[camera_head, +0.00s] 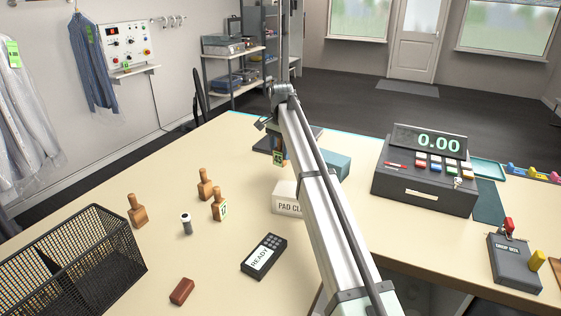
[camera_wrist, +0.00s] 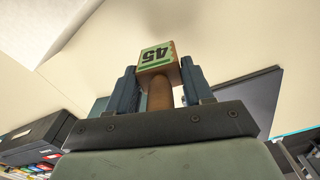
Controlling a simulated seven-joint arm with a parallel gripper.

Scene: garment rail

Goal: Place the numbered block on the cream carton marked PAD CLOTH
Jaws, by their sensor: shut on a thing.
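The numbered block (camera_wrist: 156,57) is wooden, with a green-edged label reading 45, upside down in the wrist view. My gripper (camera_wrist: 160,88) is shut on its narrow wooden handle, one dark finger on each side. In the head view the block (camera_head: 278,158) shows just left of my arm, with its green label; my gripper is partly hidden there. The cream carton marked PAD CLOTH (camera_head: 287,206) stands on the table below the block in the picture. My arm covers its right part. The block appears above and behind the carton, apart from it.
A teal box (camera_head: 336,164) stands behind my arm, and a register (camera_head: 425,185) to the right. Wooden stamps (camera_head: 219,207), a small cylinder (camera_head: 186,224), a READY device (camera_head: 264,257), a brown block (camera_head: 182,291) and a black mesh basket (camera_head: 125,245) occupy the left and front.

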